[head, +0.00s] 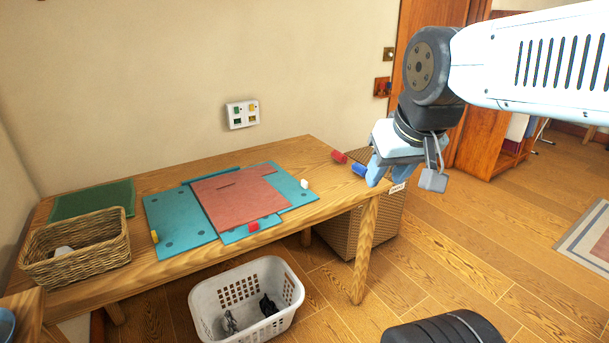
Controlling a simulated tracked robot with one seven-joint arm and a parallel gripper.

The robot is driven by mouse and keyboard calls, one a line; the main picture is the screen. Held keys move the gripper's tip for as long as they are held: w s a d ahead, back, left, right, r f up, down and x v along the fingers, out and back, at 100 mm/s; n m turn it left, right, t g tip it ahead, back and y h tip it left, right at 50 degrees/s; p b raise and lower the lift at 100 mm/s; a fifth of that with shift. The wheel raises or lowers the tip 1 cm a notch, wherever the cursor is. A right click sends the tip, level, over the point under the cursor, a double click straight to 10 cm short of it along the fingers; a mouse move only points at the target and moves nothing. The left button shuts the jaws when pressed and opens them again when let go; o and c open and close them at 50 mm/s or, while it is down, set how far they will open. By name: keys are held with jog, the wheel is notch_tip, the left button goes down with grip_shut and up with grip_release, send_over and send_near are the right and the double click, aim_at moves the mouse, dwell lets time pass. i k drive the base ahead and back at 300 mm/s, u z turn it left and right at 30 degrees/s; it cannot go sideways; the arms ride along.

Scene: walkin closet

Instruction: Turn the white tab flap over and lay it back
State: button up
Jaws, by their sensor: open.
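A teal folding board (168,224) lies flat on the wooden table with a salmon-red garment (236,199) spread over its middle. The white tab (304,184) is at the right edge of the board's right flap (290,189), which lies flat, with part of the garment over its inner side. A yellow tab (154,236) is on the left flap and a red tab (253,227) on the near flap. My gripper (405,179) is open and empty, above and beyond the table's right end, to the right of the white tab and apart from it.
A red cylinder (339,156) and a blue cylinder (360,170) lie near the table's right end. A wicker basket (120,237) and a dark green mat (92,201) are at the left. A white laundry basket (205,300) stands on the floor in front.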

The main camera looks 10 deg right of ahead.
aim_at(298, 193)
jog(key=i, duration=0.85)
jog(key=u, duration=0.05)
